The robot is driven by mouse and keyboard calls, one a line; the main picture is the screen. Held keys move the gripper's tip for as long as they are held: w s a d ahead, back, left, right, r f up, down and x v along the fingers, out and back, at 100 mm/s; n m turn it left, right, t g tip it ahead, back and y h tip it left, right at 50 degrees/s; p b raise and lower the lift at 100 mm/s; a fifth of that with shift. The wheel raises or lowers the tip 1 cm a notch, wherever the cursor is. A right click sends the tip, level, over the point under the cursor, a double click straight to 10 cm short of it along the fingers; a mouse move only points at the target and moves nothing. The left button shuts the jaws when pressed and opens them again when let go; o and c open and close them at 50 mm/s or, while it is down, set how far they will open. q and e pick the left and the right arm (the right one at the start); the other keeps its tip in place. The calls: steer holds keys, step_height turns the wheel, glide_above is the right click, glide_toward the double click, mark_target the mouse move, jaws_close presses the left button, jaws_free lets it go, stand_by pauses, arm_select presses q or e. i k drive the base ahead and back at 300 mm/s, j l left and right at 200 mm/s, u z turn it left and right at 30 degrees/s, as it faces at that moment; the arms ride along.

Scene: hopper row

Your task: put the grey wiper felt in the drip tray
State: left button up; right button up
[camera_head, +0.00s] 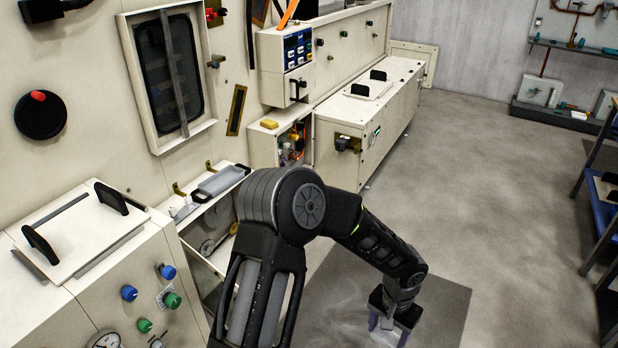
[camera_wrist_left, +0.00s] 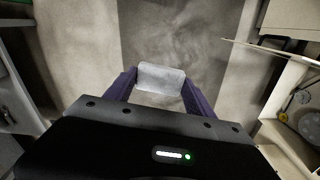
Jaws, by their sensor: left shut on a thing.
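My left gripper (camera_head: 388,335) is low at the bottom right of the head view, over a dark floor mat. Its purple fingers (camera_wrist_left: 160,88) are shut on the grey wiper felt (camera_wrist_left: 161,78), a pale grey piece held between the tips in the left wrist view. In the head view the felt (camera_head: 385,338) shows as a pale patch between the fingers. A shallow grey tray with a dark edge (camera_head: 222,180) sits on a ledge of the machine, left of my arm; I cannot tell surely that it is the drip tray. My right gripper is out of view.
A cream cabinet (camera_head: 75,240) with black handles and knobs stands at left. An open bay (camera_head: 212,235) with rollers lies beside my arm. A long cream cabinet (camera_head: 375,130) runs behind. The dark mat (camera_head: 440,305) and the floor at right are clear.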

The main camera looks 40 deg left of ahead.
mark_target(222, 183)
steer(key=i+l+u, duration=0.1)
steer(key=i+u, duration=0.15)
steer(key=i, duration=0.3)
steer(key=i+l+u, duration=0.25)
steer(key=i, duration=0.25)
steer(key=i+l+u, duration=0.2)
steer(key=i, duration=0.3)
steer(key=i+j+u, duration=0.25)
steer(key=i+u, duration=0.15)
steer(key=i+j+u, duration=0.1)
steer(key=i+u, duration=0.75)
steer(key=i+j+u, duration=0.2)
steer(key=i+j, duration=0.15)
steer(key=i, duration=0.65)
